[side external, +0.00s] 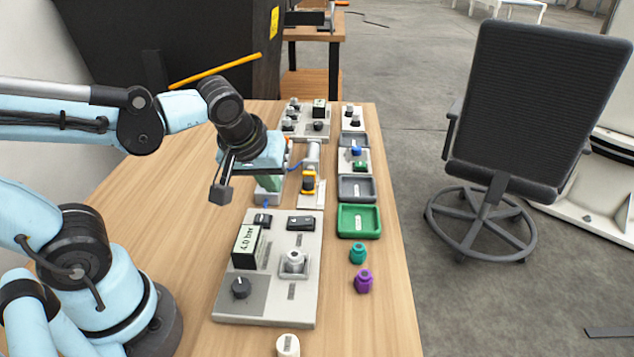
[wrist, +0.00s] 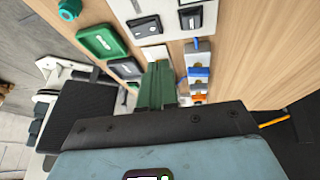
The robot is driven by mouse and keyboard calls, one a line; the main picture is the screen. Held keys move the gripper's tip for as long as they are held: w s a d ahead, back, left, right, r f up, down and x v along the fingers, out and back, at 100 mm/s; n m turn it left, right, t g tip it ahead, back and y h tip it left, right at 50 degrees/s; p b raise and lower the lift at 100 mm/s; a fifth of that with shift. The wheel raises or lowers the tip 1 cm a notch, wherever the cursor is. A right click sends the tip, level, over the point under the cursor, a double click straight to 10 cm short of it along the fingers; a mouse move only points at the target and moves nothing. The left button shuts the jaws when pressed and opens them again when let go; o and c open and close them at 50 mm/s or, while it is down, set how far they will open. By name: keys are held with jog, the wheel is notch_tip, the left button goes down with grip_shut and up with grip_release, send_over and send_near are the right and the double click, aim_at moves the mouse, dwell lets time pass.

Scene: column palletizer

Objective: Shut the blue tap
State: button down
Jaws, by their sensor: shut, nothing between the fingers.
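My gripper (side external: 268,186) hangs over the middle of the bench, with its green fingers together and empty. The fingers also show in the wrist view (wrist: 158,70). The blue tap (wrist: 198,72) shows in the wrist view just right of the fingers, with a gap in the picture. It sits on a pale fitting between a small blue stub and an orange part. In the side view a blue lever-like piece (side external: 295,167) shows right of the gripper, partly hidden by it. I cannot tell the handle's exact angle or whether the fingers touch it.
A pipe with a yellow clamp (side external: 308,182) stands close to the right of my gripper. A grey panel with a gauge (side external: 246,245) lies nearer. Green (side external: 343,234) and grey (side external: 346,197) trays line the right edge.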

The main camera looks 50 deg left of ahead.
jog(key=m, duration=0.2)
jog(key=d+m+t+h, duration=0.1)
jog(key=m, duration=0.2)
jog(key=r+m+t+h, duration=0.1)
jog(key=m, duration=0.1)
jog(key=shift+s+d+m, duration=0.2)
jog(key=shift+d+m, duration=0.05)
jog(key=shift+m, duration=0.05)
jog(key=c, duration=1.7)
grip_release()
jog(key=o, duration=0.3)
jog(key=shift+w+a+r, duration=0.15)
jog(key=shift+w+r, duration=0.05)
jog(key=o, duration=1)
jog(key=w+a+r+n+g, duration=0.2)
jog(key=w+a+r+g, duration=0.1)
jog(key=a, duration=0.3)
jog(key=shift+w+a+n+y, duration=0.3)
jog(key=shift+w+n, duration=0.1)
jog(key=shift+w, duration=0.45)
jog(key=w+a+n+g, duration=0.3)
jog(key=a+g, duration=0.1)
jog(key=a, duration=0.4)
jog(key=shift+h, duration=0.4)
jog(key=f, duration=1.2)
jog(key=shift+w+a+f, duration=0.2)
jog(key=shift+w+a, duration=0.05)
jog(key=shift+a, duration=0.05)
jog(key=shift+c, duration=0.3)
